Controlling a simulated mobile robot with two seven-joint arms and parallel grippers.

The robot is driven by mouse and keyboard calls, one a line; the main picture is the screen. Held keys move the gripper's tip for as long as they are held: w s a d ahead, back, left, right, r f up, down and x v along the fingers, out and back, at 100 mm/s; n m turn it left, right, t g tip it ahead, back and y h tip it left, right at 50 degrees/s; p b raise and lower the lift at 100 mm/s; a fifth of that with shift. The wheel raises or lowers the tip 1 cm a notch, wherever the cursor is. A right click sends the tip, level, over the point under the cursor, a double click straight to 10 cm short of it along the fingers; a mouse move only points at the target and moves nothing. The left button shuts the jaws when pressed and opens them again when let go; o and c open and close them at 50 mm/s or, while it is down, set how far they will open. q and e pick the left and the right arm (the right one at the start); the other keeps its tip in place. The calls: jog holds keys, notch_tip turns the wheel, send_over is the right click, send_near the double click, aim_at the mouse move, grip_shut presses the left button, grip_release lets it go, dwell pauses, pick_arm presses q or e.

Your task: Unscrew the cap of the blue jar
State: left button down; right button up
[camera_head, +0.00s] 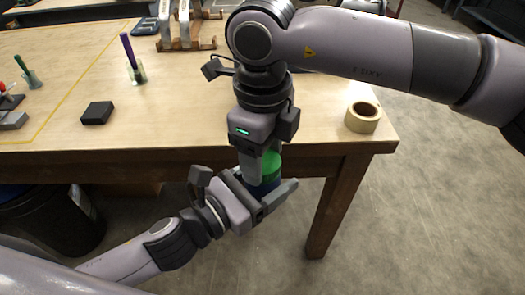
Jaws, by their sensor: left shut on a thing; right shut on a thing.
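The blue jar (264,187) is mostly hidden between my grippers, in front of the table's front edge. Its green cap (271,164) sits on top of it. My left gripper (272,198) comes from the lower left and is shut on the jar's blue body from the side. My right gripper (262,166) points down from above and is shut on the green cap. Whether the cap is loose on the jar cannot be told.
The wooden table (190,95) holds a tape roll (362,117) near its right corner, a black block (97,113), a purple pen in a holder (137,70) and a green pen in a holder (32,78). A dark bin (50,220) stands below left. Floor at right is clear.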

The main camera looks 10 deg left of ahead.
pick_arm(q)
jog(key=shift+s+d+r, duration=0.15)
jog(key=shift+d, duration=0.05)
pick_arm(e)
jog(key=n, duration=0.3)
jog(key=shift+a+r, duration=0.1)
jog(key=n, duration=0.4)
jog(key=shift+w+n, duration=0.1)
jog(key=shift+n, duration=0.3)
jog(key=n, duration=0.4)
jog(key=shift+n, duration=0.3)
jog(key=n, duration=0.4)
jog(key=shift+w+n, duration=0.1)
jog(key=shift+n, duration=0.2)
jog(key=n, duration=0.4)
jog(key=shift+w+n, duration=0.1)
jog(key=shift+n, duration=0.2)
jog(key=n, duration=0.7)
jog(key=shift+n, duration=0.3)
jog(key=n, duration=0.4)
jog(key=shift+r, duration=0.1)
